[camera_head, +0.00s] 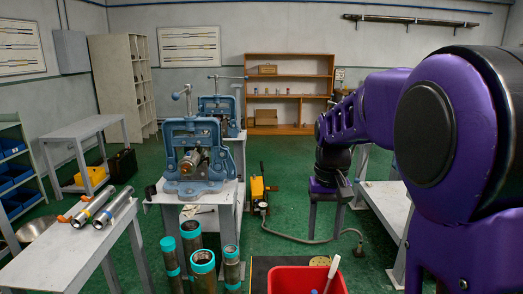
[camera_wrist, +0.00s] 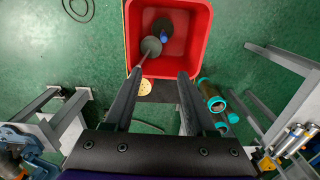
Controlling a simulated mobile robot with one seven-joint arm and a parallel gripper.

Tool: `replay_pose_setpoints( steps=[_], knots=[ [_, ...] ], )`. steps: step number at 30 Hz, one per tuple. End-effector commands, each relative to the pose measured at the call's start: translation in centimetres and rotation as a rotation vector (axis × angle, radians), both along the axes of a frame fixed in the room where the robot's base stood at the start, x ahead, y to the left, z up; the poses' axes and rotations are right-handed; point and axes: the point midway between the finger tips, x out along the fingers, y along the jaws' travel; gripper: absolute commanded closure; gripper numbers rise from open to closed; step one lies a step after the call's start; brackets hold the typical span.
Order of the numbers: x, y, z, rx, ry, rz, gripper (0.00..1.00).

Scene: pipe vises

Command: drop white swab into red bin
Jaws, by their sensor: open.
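The red bin (camera_head: 300,279) stands on the floor at the bottom of the head view, and fills the top middle of the wrist view (camera_wrist: 203,50). A white stick, which looks like the swab (camera_head: 332,271), leans inside it with its upper end above the rim. In the wrist view a grey round head (camera_wrist: 151,46) with a thin stick lies within the bin's opening; the stick runs toward my left finger. My gripper (camera_wrist: 160,74) is open, with nothing between its fingers, at the bin's near edge. It also shows in the head view (camera_head: 324,236), above the bin.
Inside the bin are a dark round piece and a blue bit (camera_wrist: 163,39). Teal-ended pipes (camera_head: 203,268) stand left of the bin. A blue pipe vise (camera_head: 193,150) sits on a bench behind them. Metal cylinders (camera_head: 102,208) lie on the left table. A yellow pump (camera_head: 258,188) stands beyond.

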Motion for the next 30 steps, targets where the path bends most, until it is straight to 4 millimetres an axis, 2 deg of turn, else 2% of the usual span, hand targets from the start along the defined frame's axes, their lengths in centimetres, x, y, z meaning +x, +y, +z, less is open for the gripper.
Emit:
replay_pose_setpoints(
  steps=[5,15,21,25,30],
  knots=[
    [0.1,0.0,2.1,0.0,-0.005,0.0,0.44],
    [0.1,0.0,10.3,0.0,-0.007,0.0,0.44],
    [0.1,0.0,14.6,0.0,-0.005,0.0,0.44],
    [0.1,0.0,16.2,0.0,-0.003,-0.001,0.44],
    [0.0,0.0,17.2,0.0,-0.001,0.0,0.44]
  ],
)
